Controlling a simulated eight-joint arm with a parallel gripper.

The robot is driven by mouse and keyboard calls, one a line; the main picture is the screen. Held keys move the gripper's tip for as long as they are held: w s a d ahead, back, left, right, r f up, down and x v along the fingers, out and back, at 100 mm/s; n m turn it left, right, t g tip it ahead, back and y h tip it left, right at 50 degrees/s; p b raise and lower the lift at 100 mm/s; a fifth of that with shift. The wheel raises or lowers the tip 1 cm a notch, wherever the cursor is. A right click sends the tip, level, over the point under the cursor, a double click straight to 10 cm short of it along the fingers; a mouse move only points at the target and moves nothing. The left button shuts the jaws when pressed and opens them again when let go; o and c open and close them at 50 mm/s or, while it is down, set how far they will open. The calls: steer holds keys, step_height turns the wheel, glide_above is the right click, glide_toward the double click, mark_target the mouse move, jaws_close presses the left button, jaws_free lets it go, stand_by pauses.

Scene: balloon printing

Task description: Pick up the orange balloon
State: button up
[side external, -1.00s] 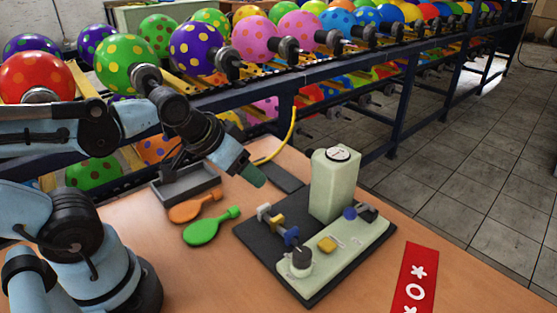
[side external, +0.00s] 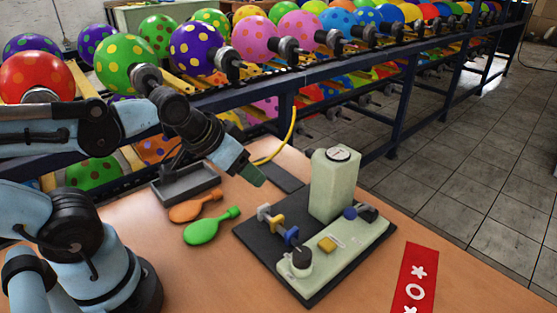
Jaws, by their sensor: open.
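The orange balloon (side external: 188,211), flat and uninflated with a narrow neck, lies on the wooden table. Its neck points up and right, towards the grey tray. A green balloon (side external: 203,231) of the same shape lies just in front of it, to the right. My gripper (side external: 256,179) hangs in the air above the table, to the right of both balloons and apart from them. It points down and right, and its fingertips look greenish and small. It is open, and I see nothing held in it.
A grey tray (side external: 168,201) stands behind the orange balloon. A pale green printing machine (side external: 333,187) on a dark base is at centre right. A red strip with white marks (side external: 416,272) lies at the right. A rack of inflated balloons (side external: 343,67) runs behind the table.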

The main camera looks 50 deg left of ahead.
steer(key=g, duration=0.7)
glide_above(216, 191)
steer(key=f, duration=0.2)
steer(key=shift+f, duration=5.85)
steer(key=shift+c, duration=0.4)
steer(key=c, duration=0.8)
